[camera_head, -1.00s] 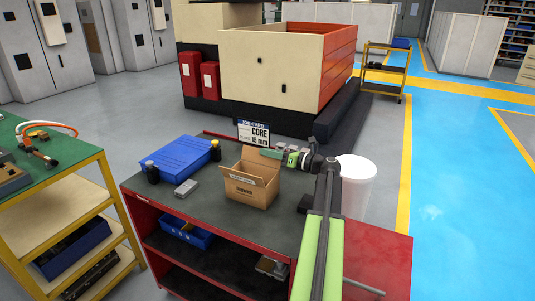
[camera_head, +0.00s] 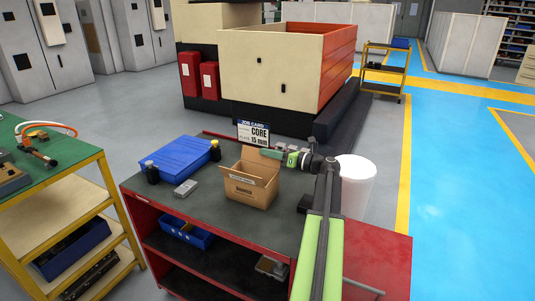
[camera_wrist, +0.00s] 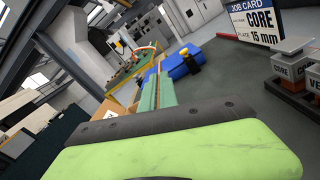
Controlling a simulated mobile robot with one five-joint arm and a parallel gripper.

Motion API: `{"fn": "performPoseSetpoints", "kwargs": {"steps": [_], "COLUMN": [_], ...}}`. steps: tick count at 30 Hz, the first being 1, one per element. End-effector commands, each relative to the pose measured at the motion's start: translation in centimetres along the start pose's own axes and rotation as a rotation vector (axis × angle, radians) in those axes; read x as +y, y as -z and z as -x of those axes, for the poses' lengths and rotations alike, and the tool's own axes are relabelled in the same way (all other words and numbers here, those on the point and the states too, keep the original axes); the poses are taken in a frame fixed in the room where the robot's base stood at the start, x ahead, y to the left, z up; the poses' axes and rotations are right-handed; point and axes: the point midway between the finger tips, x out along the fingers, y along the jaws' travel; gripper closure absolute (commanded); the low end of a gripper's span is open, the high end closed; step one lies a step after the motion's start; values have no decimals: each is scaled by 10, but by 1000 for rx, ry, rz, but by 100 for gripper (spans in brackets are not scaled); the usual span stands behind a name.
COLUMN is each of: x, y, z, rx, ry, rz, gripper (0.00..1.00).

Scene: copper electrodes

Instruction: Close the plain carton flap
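The brown cardboard carton (camera_head: 252,190) stands open at the top on the dark-topped red cart. Its front flap (camera_head: 241,178) carries a white label. A plain flap (camera_head: 257,166) stands raised at the back of the carton. My gripper (camera_head: 270,153) is just above and behind the carton's right rear, close to this raised flap; I cannot tell whether they touch. In the wrist view its teal fingers (camera_wrist: 158,93) lie side by side and look shut, with nothing visible between them. Most of the carton is hidden in the wrist view.
A blue bin (camera_head: 180,156), dark bottles (camera_head: 152,172) and a grey block (camera_head: 186,187) are left of the carton. The job card (camera_head: 252,132) stands behind it. Metal blocks (camera_wrist: 290,65) show at right in the wrist view. A white drum (camera_head: 356,185) is right of the cart.

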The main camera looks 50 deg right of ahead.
Motion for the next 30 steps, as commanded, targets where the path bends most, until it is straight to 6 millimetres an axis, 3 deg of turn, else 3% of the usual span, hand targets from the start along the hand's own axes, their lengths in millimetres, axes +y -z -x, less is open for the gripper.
{"fn": "performPoseSetpoints", "kwargs": {"steps": [20, 30], "x": [1, 12], "y": [0, 1], "z": [-1, -1], "rx": [1, 0], "ry": [-1, -2], "rz": [16, 192], "gripper": [100, 100]}}
